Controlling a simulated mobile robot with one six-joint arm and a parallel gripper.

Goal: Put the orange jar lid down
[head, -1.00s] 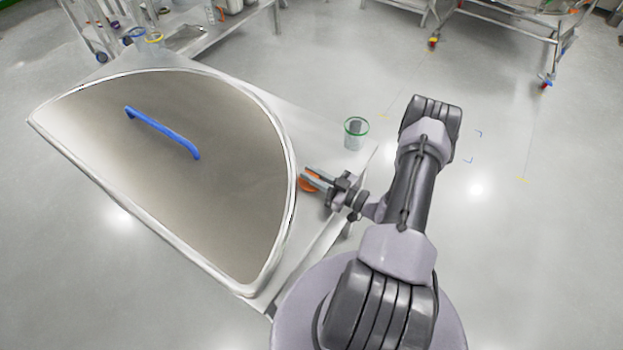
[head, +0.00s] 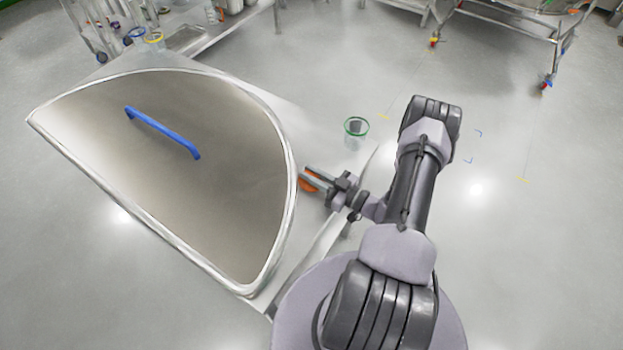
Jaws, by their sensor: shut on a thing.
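The orange jar lid (head: 309,184) shows in the head view as a small orange patch between the fingers of my gripper (head: 310,179). My gripper is shut on it, just right of the curved rim of the big half-round steel lid or bowl. The fingers hide part of the jar lid. Whether the jar lid touches the steel surface below cannot be told.
The half-round steel piece with a blue handle (head: 162,132) fills the left of the table. A green-rimmed clear jar (head: 356,133) stands toward the back right. Blue-rimmed (head: 137,35) and yellow-rimmed (head: 154,41) jars stand at the far left. Bare tabletop (head: 318,140) lies between.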

